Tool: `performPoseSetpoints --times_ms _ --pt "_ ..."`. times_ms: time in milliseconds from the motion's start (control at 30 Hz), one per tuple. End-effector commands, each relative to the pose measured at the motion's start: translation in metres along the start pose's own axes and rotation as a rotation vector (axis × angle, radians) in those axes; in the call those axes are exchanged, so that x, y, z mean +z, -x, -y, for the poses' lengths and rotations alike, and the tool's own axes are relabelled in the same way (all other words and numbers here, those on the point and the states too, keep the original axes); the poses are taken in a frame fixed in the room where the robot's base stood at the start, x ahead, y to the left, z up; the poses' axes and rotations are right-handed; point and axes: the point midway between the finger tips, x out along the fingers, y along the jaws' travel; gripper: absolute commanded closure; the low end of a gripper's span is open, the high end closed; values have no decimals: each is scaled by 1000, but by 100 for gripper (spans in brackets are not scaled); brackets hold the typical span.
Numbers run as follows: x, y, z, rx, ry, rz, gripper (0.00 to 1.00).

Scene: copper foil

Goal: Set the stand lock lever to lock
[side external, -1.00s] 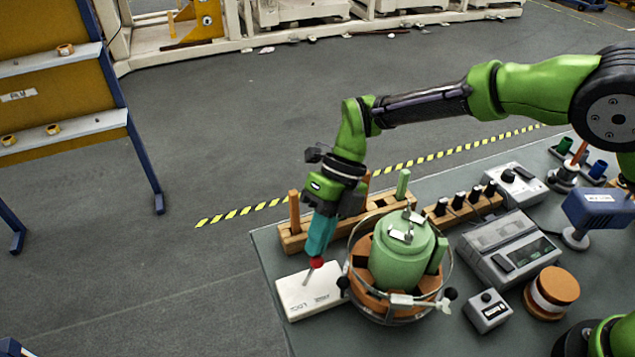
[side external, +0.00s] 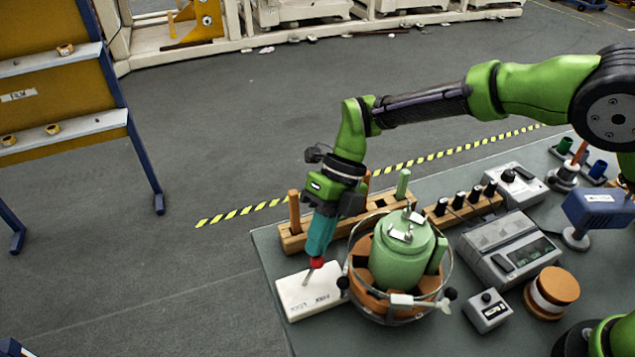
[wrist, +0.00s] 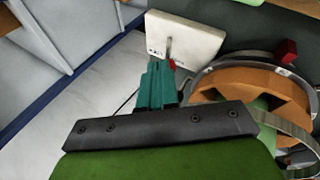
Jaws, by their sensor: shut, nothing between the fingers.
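A white plate (side external: 310,296) lies at the near left corner of the bench, with dark lettering that looks like LOCK on the left and FREE to its right. A thin metal lever (side external: 308,278) with a red knob (side external: 317,262) rises from the plate's far part. My gripper (side external: 316,256), with teal fingers, is shut and empty, pointing down at the knob. In the wrist view my gripper (wrist: 158,68) is beside the red knob (wrist: 173,64), which is partly hidden. The lever rod (wrist: 169,47) shows against the plate (wrist: 205,38). Contact with the knob cannot be told.
A green canister (side external: 400,262) in a round orange-and-metal stand (side external: 378,303) is close to the right of the plate. A wooden rack (side external: 291,240) with pegs stands behind. Grey instruments (side external: 510,250) fill the right. Open floor lies left of the bench.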

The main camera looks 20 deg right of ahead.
Motion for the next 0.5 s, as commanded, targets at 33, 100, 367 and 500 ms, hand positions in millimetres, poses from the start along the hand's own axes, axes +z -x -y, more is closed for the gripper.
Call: performPoseSetpoints --times_ms 33,100,367,500 --pt "-2 -4 -1 0 0 -10 100" --pt "-2 -4 -1 1 0 -11 100" --pt "-3 5 -6 1 1 -8 100" --pt "-4 10 -8 0 0 -5 100"
